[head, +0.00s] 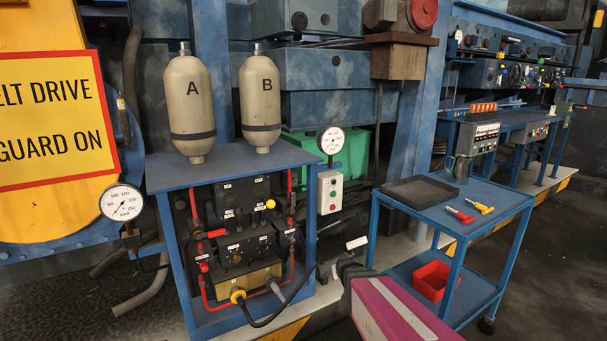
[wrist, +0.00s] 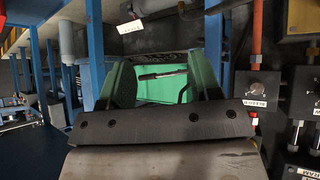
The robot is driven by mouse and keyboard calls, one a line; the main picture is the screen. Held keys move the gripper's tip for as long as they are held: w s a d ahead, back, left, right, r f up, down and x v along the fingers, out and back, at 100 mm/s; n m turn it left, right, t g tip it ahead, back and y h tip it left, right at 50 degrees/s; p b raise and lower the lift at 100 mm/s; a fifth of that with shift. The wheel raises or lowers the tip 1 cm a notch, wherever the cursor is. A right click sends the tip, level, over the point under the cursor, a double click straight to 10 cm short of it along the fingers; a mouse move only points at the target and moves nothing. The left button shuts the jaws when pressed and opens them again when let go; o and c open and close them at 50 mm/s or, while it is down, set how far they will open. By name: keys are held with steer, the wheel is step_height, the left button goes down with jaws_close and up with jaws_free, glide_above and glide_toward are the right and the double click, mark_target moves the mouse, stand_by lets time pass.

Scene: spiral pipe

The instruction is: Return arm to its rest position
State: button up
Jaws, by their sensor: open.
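My arm comes in at the bottom of the head view as a magenta and grey link (head: 392,312). My gripper (head: 346,264) is the dark end of it, low beside the right side of the blue hydraulic stand (head: 235,167). In the wrist view my gripper (wrist: 160,72) is open, with its dark mount across the lower middle. I see nothing held between the jaws. Green shows between and around the fingers. The fingertips are hard to make out in the head view.
A blue trolley (head: 450,205) stands to the right, with a dark tray (head: 420,192), a jug (head: 461,167), screwdrivers (head: 461,215) and a red bin (head: 434,281). Accumulators A (head: 189,105) and B (head: 260,98) stand on the stand. A black hose (head: 285,308) loops near my gripper. Floor is clear at right.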

steer(key=s+d+r+g, duration=0.1)
steer(key=s+g, duration=0.3)
steer(key=s, duration=0.5)
steer(key=s+d+r+m+g, duration=0.1)
steer(key=s+d+r+g, duration=0.1)
steer(key=s+g, duration=0.3)
steer(key=s+r, duration=0.1)
steer(key=s, duration=0.3)
steer(key=shift+d+r, duration=0.15)
steer(key=shift+r, duration=0.05)
